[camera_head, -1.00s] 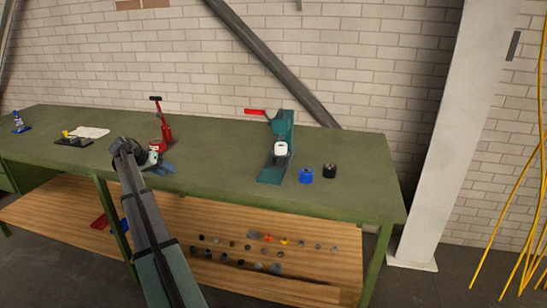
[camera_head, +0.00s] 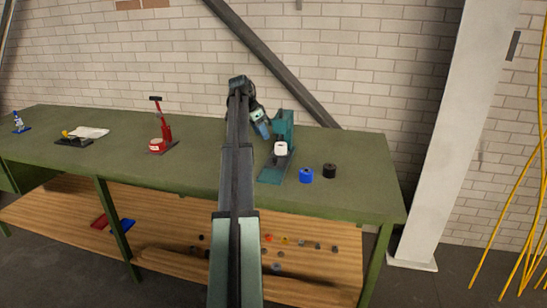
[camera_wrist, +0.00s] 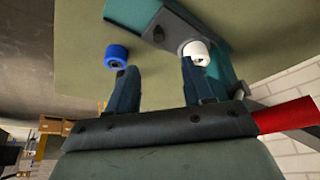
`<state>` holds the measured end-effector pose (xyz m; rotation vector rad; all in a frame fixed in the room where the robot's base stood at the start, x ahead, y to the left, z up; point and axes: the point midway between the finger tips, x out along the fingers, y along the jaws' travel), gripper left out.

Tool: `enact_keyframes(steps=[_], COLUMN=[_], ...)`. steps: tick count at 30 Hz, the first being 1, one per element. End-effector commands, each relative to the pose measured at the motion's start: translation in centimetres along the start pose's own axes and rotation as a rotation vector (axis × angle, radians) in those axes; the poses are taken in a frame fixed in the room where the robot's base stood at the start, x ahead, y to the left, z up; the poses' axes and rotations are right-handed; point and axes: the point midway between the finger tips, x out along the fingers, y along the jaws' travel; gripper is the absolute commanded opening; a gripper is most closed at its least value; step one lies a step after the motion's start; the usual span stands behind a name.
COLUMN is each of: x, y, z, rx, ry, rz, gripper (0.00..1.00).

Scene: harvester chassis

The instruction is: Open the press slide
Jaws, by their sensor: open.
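The teal press (camera_head: 286,125) stands on the green workbench, with a white cylinder (camera_head: 281,148) on its base. In the wrist view the white cylinder (camera_wrist: 196,50) and the teal base (camera_wrist: 150,15) show beyond my fingers. My gripper (camera_head: 265,133) is open and empty, raised at the left side of the press, fingers pointing down. In the wrist view my gripper (camera_wrist: 158,80) has its fingers apart. The red handle (camera_wrist: 285,115) shows at the right, beside my gripper body; I cannot tell if they touch. The handle is hidden in the head view.
A blue cylinder (camera_head: 306,176) and a black cylinder (camera_head: 330,171) stand right of the press. A red lever tool (camera_head: 164,128) stands to the left on the workbench (camera_head: 355,150). Small parts lie on the wooden lower shelf. The brick wall is behind.

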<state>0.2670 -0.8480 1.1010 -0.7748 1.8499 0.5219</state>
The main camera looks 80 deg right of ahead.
Motion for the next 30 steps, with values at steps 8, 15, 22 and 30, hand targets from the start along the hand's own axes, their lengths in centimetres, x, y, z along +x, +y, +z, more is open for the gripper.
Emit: enact_keyframes(steps=[8,15,22,30], x=[1.9,6.0,10.0,13.0], y=[0.4,0.4,0.4,0.3], z=[-0.5,-0.4,-0.4,-0.4], rx=[0.014,0.013,0.013,0.012], ry=[-0.006,-0.006,-0.006,-0.005], rz=[0.001,0.001,0.002,0.0], gripper=[0.51,0.51,0.51,0.51])
